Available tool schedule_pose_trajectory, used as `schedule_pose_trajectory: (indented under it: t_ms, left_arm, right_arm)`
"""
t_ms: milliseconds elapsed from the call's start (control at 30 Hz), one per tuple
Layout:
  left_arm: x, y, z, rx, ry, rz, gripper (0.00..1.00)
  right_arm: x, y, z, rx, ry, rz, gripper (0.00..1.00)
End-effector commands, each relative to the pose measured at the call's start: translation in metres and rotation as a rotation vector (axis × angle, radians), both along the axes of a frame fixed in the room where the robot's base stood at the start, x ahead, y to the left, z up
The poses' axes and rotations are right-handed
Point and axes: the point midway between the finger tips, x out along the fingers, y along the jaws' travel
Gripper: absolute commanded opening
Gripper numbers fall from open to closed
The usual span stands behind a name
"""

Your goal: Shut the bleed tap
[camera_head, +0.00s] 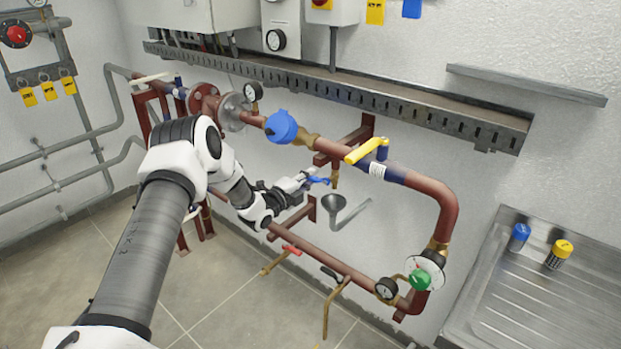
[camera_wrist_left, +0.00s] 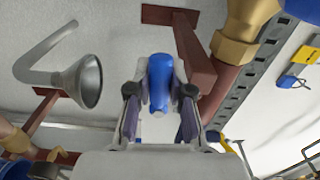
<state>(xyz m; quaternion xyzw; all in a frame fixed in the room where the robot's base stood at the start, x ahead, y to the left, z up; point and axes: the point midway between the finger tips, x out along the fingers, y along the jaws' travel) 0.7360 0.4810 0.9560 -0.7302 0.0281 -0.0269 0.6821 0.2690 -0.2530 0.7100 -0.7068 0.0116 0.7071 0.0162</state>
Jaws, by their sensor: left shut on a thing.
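The bleed tap (camera_head: 335,178) is a small brass tap under the upper red-brown pipe, above a grey funnel (camera_head: 333,202). Its blue lever (camera_head: 319,180) points left toward my left gripper (camera_head: 303,182). In the left wrist view the blue lever (camera_wrist_left: 160,72) stands between the two fingers of my left gripper (camera_wrist_left: 160,100), which is shut on it. The funnel also shows in the left wrist view (camera_wrist_left: 82,80), to the left of the lever. The fingers partly hide the lever. My right gripper is in neither view.
A yellow lever valve (camera_head: 366,151) and a blue-capped fitting (camera_head: 281,127) sit on the upper pipe. A red-handled tap (camera_head: 292,250) and a black-handled tap (camera_head: 331,274) are on the lower pipe. A steel sink (camera_head: 535,305) stands at right.

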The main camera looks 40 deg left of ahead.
Motion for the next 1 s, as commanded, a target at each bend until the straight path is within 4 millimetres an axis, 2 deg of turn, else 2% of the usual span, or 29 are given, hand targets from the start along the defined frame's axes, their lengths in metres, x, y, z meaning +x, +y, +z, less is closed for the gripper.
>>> schedule_pose_trajectory:
  t_ms: [300, 667, 700, 767, 1000]
  left_arm:
    - [-0.0005, -0.0010, 0.0021, 0.080, -0.002, -0.002, 0.00]
    - [-0.0006, -0.0013, 0.0015, 0.085, -0.002, -0.003, 0.00]
    - [-0.0006, -0.0013, 0.0015, 0.085, -0.001, -0.003, 0.23]
    - [-0.0006, -0.0013, 0.0015, 0.085, -0.002, -0.003, 0.45]
    - [-0.0001, -0.0006, 0.0031, 0.084, -0.005, -0.001, 0.47]
  right_arm:
    - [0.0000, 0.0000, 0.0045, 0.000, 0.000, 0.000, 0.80]
    - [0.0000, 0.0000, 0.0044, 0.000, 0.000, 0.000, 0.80]
    - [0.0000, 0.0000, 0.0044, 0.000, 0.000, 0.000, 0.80]
    - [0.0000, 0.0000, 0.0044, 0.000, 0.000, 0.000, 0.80]
    - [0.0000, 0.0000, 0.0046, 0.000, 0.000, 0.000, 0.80]
